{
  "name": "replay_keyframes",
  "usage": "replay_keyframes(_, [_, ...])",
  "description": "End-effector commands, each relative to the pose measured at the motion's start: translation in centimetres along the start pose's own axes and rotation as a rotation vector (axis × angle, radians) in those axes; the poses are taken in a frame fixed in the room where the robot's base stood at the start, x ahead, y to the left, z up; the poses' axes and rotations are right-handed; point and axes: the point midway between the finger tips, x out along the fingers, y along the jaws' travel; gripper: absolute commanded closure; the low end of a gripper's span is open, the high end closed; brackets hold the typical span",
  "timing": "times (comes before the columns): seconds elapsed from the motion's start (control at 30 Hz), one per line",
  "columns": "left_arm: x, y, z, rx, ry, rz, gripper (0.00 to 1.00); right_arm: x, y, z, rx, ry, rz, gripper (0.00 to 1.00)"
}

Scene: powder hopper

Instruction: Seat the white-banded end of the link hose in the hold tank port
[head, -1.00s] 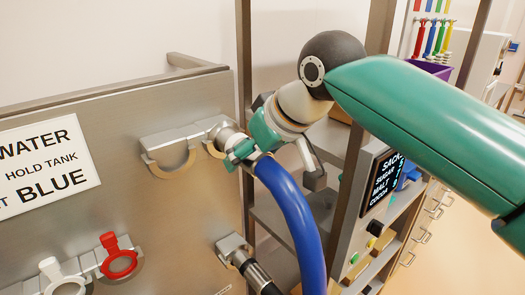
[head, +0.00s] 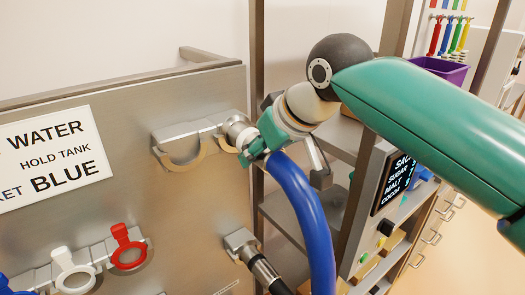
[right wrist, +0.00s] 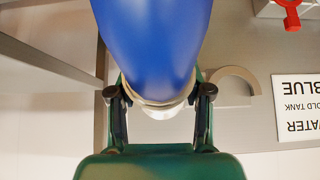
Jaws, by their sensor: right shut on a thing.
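My right gripper (head: 258,150) is shut on the blue link hose (head: 305,215), close to the hose's end. In the right wrist view the hose (right wrist: 150,40) runs between the fingers of my gripper (right wrist: 158,108), and a pale band (right wrist: 155,104) shows at its end. The hose end is at a metal port fitting (head: 236,130) on the steel panel. The gripper hides the joint, so I cannot tell whether the end is inside the port or only against it. The rest of the hose hangs down to the right. My left gripper is not in view.
A half-ring holder (head: 180,158) is left of the port. White (head: 70,268) and red (head: 128,248) clips sit lower on the panel (head: 190,205), below a sign (head: 50,160). A dark hose (head: 262,268) joins a lower fitting. Shelves and a display (head: 393,182) stand to the right.

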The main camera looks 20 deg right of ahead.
Motion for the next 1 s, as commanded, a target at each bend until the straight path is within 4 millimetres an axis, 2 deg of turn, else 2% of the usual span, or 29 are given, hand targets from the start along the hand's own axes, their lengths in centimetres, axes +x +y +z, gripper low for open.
replay_keyframes(0.37, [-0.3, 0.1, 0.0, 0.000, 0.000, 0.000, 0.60, -0.6, 0.1, -0.5, 0.002, 0.014, 0.002, 1.00])
replay_keyframes(1.0, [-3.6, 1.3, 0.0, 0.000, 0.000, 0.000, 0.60, -3.4, 0.1, -2.8, 0.003, 0.017, 0.002, 1.00])
